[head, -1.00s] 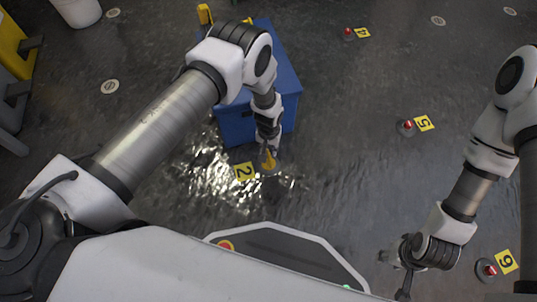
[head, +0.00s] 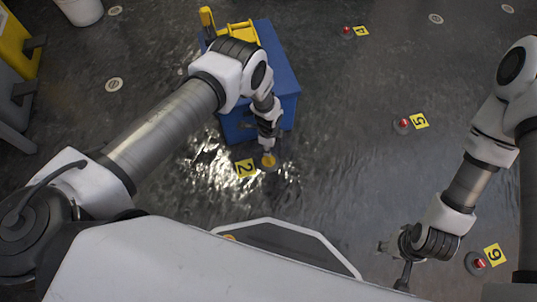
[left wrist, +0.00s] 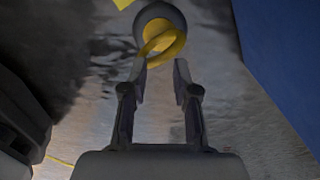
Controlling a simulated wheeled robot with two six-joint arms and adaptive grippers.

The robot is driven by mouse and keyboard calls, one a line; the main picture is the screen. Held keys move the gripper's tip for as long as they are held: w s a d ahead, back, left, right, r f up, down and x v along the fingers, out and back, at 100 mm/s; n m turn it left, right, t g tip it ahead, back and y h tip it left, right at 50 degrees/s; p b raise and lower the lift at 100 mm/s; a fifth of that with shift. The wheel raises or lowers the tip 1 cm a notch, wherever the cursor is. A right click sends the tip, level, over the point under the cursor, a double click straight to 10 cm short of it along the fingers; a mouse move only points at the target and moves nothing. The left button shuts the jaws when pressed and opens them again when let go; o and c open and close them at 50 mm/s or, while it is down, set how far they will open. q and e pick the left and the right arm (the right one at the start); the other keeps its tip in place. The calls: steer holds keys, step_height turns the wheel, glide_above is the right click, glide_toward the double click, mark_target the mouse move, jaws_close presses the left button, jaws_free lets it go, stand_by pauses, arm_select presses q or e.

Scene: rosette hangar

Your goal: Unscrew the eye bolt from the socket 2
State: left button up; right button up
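The yellow eye bolt (head: 268,160) stands in the round grey floor socket beside the yellow number 2 tag (head: 245,168). In the left wrist view its yellow ring (left wrist: 165,45) lies at and just beyond my fingertips, with the dark round socket (left wrist: 160,15) behind it. My left gripper (head: 267,148) points down over the eye bolt. In the left wrist view its two fingers (left wrist: 161,72) stand apart with a clear gap and do not close on the ring. My right gripper (head: 404,275) hangs at the lower right, far from the bolt; its fingers are too unclear to judge.
A blue box (head: 285,95) with a yellow-handled item (head: 240,32) on top stands just behind the socket. Other sockets with red tops sit by tags 4 (head: 361,31), 5 (head: 420,121) and 6 (head: 494,256). A white bucket (head: 82,10) is at the upper left. Open floor lies between.

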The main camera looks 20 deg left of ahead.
arm_select(q)
steer(key=m, duration=0.6)
steer(key=shift+m, duration=0.3)
steer(key=m, duration=0.4)
steer(key=shift+w+m+p, duration=0.1)
steer(key=shift+m+p, duration=0.25)
steer(key=shift+m, duration=0.05)
steer(key=shift+w+f+b, duration=0.1)
steer(key=shift+f+b, duration=0.85)
steer(key=shift+b, duration=0.1)
steer(key=shift+s+f+b, duration=0.15)
steer(key=shift+f+b, duration=0.3)
steer(key=shift+f, duration=0.1)
steer(key=shift+s+f+b, duration=0.15)
steer(key=shift+f+b, duration=0.25)
steer(key=shift+f, duration=0.15)
